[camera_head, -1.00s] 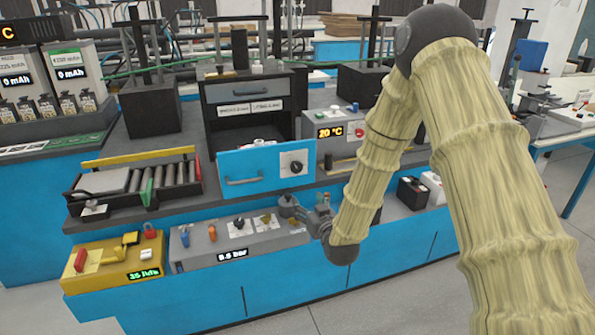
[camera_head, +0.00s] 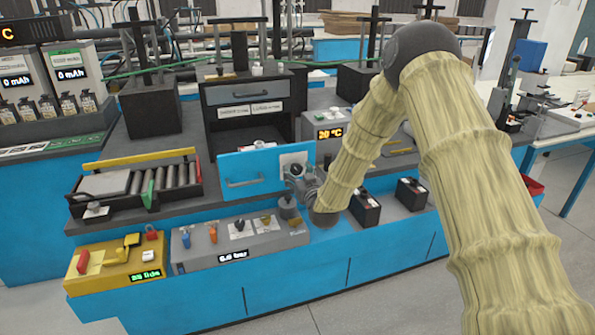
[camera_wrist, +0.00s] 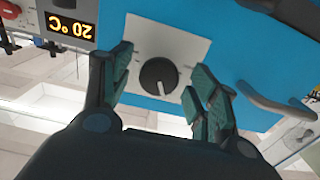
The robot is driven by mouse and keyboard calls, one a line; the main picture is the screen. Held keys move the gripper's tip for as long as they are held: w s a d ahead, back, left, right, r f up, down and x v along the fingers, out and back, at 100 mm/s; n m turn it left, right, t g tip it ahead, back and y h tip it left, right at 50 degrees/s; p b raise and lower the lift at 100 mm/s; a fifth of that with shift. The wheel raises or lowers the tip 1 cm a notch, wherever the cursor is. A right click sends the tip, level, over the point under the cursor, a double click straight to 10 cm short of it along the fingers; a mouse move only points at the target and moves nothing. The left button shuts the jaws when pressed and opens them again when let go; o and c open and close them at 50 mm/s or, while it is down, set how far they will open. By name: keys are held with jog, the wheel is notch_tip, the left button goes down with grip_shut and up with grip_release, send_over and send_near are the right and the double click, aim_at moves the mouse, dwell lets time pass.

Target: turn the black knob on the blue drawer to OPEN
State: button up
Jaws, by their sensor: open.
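The blue drawer (camera_head: 235,172) stands pulled out of the grey cabinet, with a bar handle (camera_head: 245,182) on its front. The black knob (camera_wrist: 159,77) sits on a white plate (camera_wrist: 150,43) on the drawer front; the wrist view shows it from above its face, with its light pointer line toward the bottom of that picture. The plate's lettering is too small to read. My gripper (camera_wrist: 159,86) is open, its two fingers on either side of the knob with gaps visible. In the head view my gripper (camera_head: 297,176) is in front of the plate and partly hides the knob.
Below the drawer is a grey panel (camera_head: 215,257) with several small knobs and a pressure display. A yellow box (camera_head: 105,265) stands at its left. Black boxes (camera_head: 366,212) stand at the right on the blue bench. A 20 °C display unit (camera_head: 330,133) is behind my arm.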

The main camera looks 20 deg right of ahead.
jog(key=shift+w, duration=0.4)
jog(key=c, duration=1)
